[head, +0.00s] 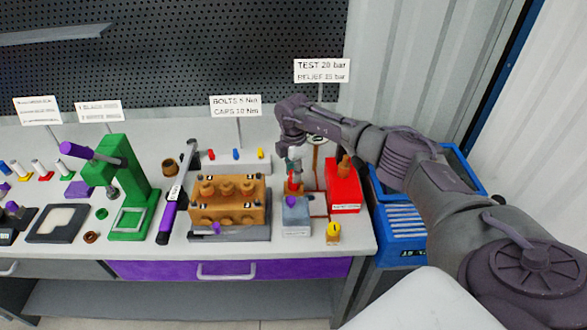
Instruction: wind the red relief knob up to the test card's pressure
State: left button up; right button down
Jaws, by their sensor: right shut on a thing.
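The test card (321,70) stands on a post at the back right and reads "TEST 20 bar" and "RELIEF 15 bar". The red relief knob (292,181) shows as a small red shape below the wrist of my right arm. My right gripper (291,174) points down and is shut on the knob; its fingers are small and partly hidden here. A pale round face on a post (318,141), perhaps a gauge, is mostly covered by my arm, and no reading shows. My left gripper is not in view.
A red box (344,198) and a grey-blue block (296,214) stand close by the knob. The orange pump block (228,208), a purple-handled wrench (171,208) and a green press (127,180) are to the left. Blue crates (400,250) stand right of the bench.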

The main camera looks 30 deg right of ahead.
jog(key=shift+r+m, duration=0.1)
jog(key=shift+m, duration=0.6)
jog(key=shift+w+p, duration=0.1)
jog(key=shift+p, duration=0.2)
jog(key=c, duration=0.9)
grip_release()
jog(key=shift+o, duration=0.2)
notch_tip(320, 180, up, 12)
